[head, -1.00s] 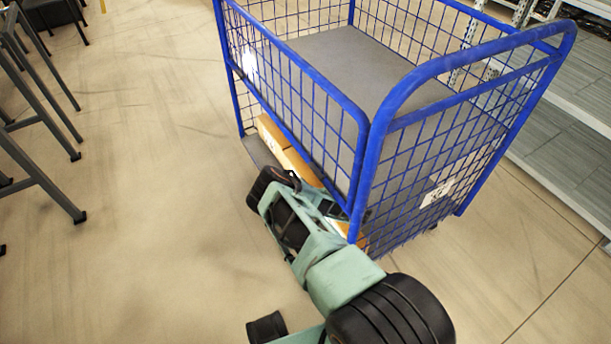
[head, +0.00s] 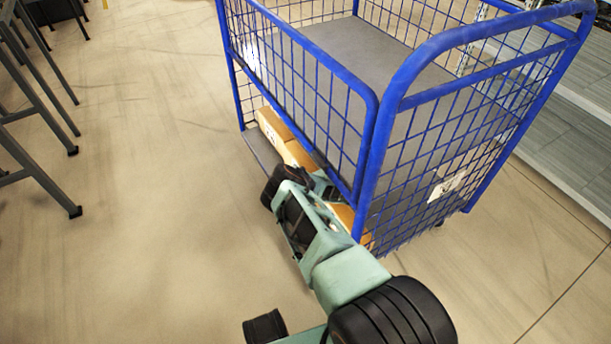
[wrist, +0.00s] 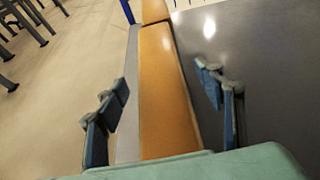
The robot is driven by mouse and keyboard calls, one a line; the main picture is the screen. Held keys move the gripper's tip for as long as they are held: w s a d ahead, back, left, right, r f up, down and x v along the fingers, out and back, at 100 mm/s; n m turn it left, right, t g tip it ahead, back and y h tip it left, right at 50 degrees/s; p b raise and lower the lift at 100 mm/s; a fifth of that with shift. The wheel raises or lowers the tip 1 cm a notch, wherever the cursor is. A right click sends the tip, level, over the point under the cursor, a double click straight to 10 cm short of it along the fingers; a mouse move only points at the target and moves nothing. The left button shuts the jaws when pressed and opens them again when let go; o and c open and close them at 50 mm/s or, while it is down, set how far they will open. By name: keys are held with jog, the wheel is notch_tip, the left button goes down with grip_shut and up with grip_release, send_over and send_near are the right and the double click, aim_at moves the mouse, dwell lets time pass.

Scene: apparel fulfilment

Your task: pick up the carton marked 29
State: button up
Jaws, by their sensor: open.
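Cardboard cartons stand in a row on the lower deck of the blue wire cart. In the head view one carton (head: 272,128) at the far end carries a white label whose number I cannot read. In the wrist view a long orange-brown carton (wrist: 166,88) lies between my fingers, with another carton (wrist: 155,11) behind it. No number shows on either there. My gripper (wrist: 165,88) is open, one finger on each side of the near carton; I cannot tell whether they touch it. In the head view my gripper (head: 297,178) reaches in at the cart's open lower side and partly hides the cartons.
The blue cart (head: 372,150) has mesh walls, a grey upper shelf (head: 345,50) and a grey lower deck (head: 262,152). Dark table legs (head: 50,185) stand at the left. A shelving rack (head: 572,140) is at the right. The floor left of the cart is clear.

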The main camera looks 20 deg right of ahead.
jog(key=shift+w+f, duration=0.15)
jog(key=shift+w, duration=0.2)
jog(key=shift+c, duration=0.3)
grip_shut()
